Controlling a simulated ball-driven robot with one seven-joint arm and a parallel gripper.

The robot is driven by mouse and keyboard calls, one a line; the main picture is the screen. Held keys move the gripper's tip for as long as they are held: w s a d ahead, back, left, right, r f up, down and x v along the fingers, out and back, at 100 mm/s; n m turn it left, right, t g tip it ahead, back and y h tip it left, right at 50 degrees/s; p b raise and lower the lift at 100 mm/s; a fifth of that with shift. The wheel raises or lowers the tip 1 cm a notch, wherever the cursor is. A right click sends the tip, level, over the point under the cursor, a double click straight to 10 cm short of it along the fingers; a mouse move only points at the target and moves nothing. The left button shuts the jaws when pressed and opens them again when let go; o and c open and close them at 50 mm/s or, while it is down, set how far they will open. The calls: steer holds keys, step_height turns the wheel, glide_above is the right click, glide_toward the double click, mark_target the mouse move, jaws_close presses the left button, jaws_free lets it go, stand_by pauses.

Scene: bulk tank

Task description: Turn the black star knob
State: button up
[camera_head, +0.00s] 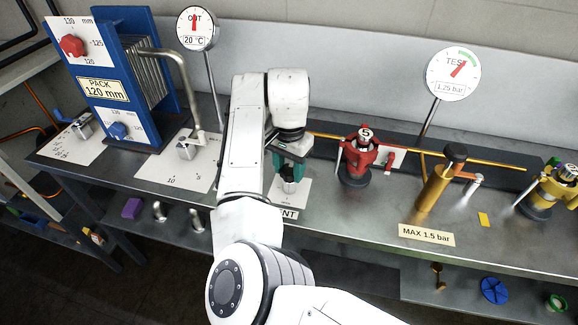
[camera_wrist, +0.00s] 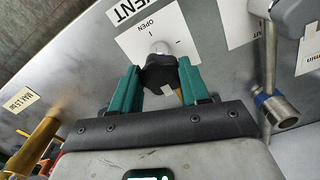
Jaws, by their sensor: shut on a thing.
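The black star knob (camera_wrist: 160,76) sits on a short metal stem above a white plate (camera_wrist: 160,30) with the word OPEN, beside a VENT label (camera_wrist: 128,10). My gripper (camera_wrist: 161,80) has its two green fingers on either side of the knob, shut on it. In the head view my gripper (camera_head: 291,165) points down at the bench beside the VENT label (camera_head: 287,214). There the knob is mostly hidden by my gripper and arm.
A red valve (camera_head: 360,158) marked 5 stands right of my gripper, then a brass cylinder (camera_head: 438,184) and a yellow valve (camera_head: 555,188). A bent metal pipe (camera_head: 183,85) and blue plate pack (camera_head: 112,85) stand left. A metal pipe end (camera_wrist: 277,110) is close right in the wrist view.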

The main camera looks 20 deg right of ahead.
steer(key=c, duration=0.4)
steer(key=shift+c, duration=0.2)
